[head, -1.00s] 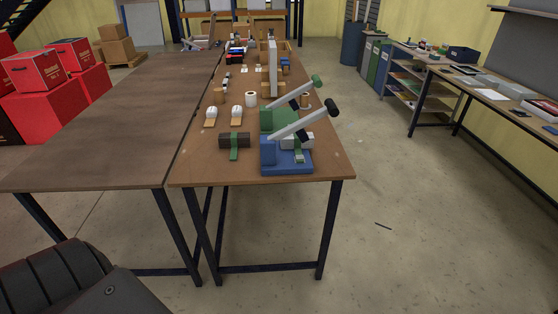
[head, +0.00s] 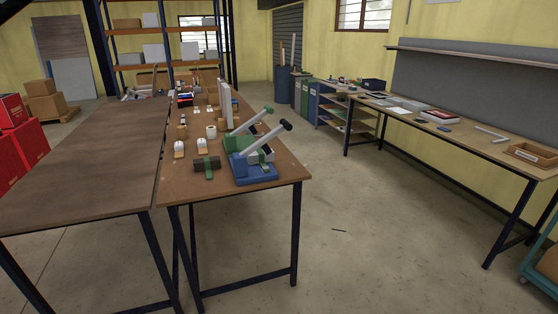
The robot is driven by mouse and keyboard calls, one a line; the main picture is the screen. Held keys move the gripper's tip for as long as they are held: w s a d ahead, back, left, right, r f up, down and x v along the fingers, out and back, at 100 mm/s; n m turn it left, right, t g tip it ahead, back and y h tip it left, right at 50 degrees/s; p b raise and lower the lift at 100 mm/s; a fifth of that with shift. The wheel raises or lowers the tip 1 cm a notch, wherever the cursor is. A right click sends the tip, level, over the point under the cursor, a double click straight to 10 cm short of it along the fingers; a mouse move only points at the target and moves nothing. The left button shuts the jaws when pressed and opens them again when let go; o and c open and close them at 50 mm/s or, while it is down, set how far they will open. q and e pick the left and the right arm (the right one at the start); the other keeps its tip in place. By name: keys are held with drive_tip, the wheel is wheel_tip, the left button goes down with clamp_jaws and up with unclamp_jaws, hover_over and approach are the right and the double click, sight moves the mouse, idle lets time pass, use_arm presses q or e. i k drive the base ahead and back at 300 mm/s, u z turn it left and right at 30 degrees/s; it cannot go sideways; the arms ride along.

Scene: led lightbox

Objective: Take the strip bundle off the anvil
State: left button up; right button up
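A blue lever press (head: 239,167) stands at the near right of the long brown table, its grey arm raised to a black knob. On its base is a pale grey piece with a green part (head: 264,157); it is too small to tell whether this is the strip bundle on the anvil. A dark brown block with a green strip across it (head: 207,164) lies just left of the blue press. A similar green press (head: 234,144) stands right behind, its arm also raised. Neither of my grippers is in view.
The brown table (head: 232,193) adjoins a bare, darker table (head: 85,180) on its left. White items on orange pads (head: 179,149) and a white roll (head: 211,132) sit behind. Open floor (head: 360,220) lies to the right, before a wall bench (head: 460,150).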

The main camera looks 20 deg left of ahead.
sight(259, 156)
drive_tip(key=z, duration=0.1)
drive_tip(key=i, duration=6.3)
drive_tip(key=u, duration=4.05)
drive_tip(key=i, duration=0.45)
drive_tip(key=z, duration=0.15)
